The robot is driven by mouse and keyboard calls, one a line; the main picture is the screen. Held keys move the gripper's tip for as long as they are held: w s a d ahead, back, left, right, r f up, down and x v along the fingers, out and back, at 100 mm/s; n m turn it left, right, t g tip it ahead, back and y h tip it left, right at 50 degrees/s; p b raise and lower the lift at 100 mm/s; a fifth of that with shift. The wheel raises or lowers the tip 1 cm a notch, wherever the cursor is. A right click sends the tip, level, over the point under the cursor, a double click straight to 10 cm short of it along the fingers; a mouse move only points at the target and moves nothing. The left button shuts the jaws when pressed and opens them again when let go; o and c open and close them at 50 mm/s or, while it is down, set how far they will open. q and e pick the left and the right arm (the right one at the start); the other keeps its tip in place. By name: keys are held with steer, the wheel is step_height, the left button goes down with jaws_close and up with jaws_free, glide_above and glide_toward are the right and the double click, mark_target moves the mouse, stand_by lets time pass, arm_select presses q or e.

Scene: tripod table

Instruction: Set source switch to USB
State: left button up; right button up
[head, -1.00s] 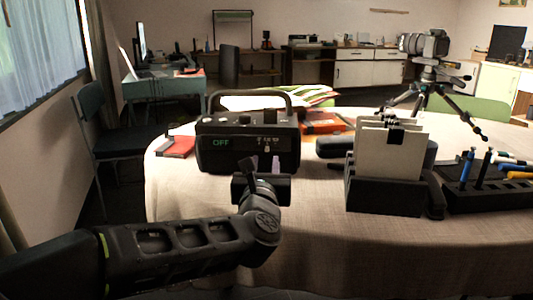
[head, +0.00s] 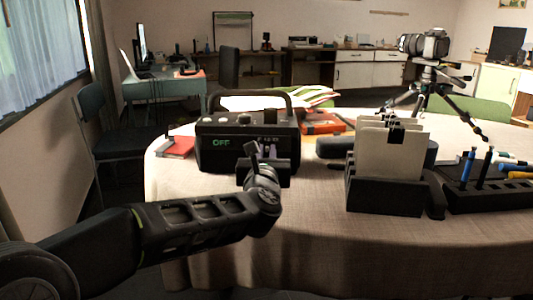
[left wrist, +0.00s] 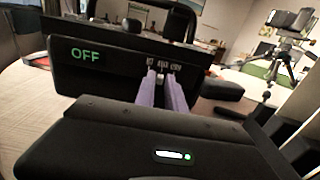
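The black device (head: 222,160) with a carry handle stands on the table in the head view, its display reading green OFF. It also shows in the left wrist view (left wrist: 100,75), with a row of small white labels, too small to read surely, above a source switch (left wrist: 160,74). My left gripper (left wrist: 161,76) is at the front panel, its two purple fingers a little apart, one on each side of the small switch. I cannot tell whether they touch it. In the head view my arm and gripper partly hide the switch area. My right gripper is not in view.
A black holder with white cards (head: 385,195) stands right of the device, beside a pen rack (head: 490,196). A camera on a tripod (head: 425,75) is at the back right. Red and orange items (head: 322,125) lie near the device. The table's front left is clear.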

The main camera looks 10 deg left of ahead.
arm_select(q)
jaws_close()
stand_by(1.0)
steer(key=shift+w+d+b, duration=0.2)
steer(key=shift+d+b, duration=0.3)
steer(key=shift+d, duration=0.7)
steer(key=shift+o, duration=2)
jaws_free()
